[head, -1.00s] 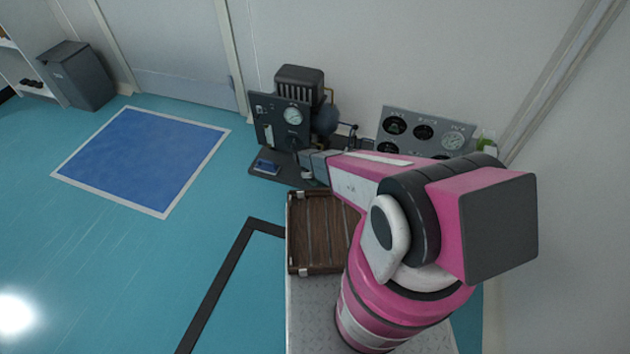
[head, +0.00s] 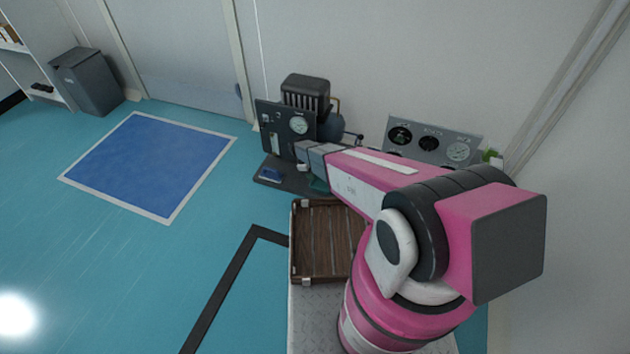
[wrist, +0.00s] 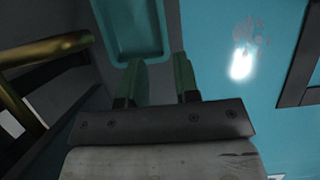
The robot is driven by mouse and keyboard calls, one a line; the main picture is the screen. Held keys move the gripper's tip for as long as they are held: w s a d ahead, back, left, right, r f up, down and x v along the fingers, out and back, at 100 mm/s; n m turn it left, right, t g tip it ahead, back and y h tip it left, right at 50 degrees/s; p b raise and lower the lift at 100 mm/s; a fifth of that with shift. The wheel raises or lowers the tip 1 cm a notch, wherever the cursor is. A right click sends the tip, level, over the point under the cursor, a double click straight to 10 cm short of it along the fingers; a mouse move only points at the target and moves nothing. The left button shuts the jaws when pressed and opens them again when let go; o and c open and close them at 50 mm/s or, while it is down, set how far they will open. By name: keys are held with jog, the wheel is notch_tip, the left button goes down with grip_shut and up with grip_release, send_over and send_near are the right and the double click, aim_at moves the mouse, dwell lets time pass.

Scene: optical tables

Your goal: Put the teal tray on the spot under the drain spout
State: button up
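The teal tray (wrist: 135,30) shows at the top of the wrist view, a shallow rounded dish lying on a grey surface just beyond my fingertips. In the head view a small teal patch (head: 318,184), likely the same tray, shows below my arm's end. My gripper (wrist: 160,72) has its two green fingers apart with only grey surface between them; the left fingertip overlaps the tray's near edge in the picture, and I cannot tell if it touches. In the head view my arm hides the fingers. I cannot make out the drain spout or the spot surely.
A brass pipe (wrist: 45,50) runs close at the left of the wrist view. A dark rig (head: 285,130) with a gauge stands by the wall, with a small blue item (head: 270,174) on its base. A gauge panel (head: 430,140) is right. A brown wooden case (head: 325,240) is nearer.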

jog(key=s+d+r+m+y, duration=0.1)
jog(key=s+d+r+m, duration=0.3)
jog(key=r, duration=0.9)
jog(key=s+d+r+m+t+y, duration=0.1)
jog(key=s+d+r+m, duration=0.4)
jog(key=r, duration=0.8)
jog(key=s+d+r+m+y, duration=0.2)
jog(key=s+d+r+m, duration=0.2)
jog(key=s+d+r, duration=0.4)
notch_tip(320, 180, up, 6)
jog(key=shift+s+f+m+t, duration=0.2)
jog(key=shift+s+m+t, duration=0.1)
jog(key=shift+s, duration=0.95)
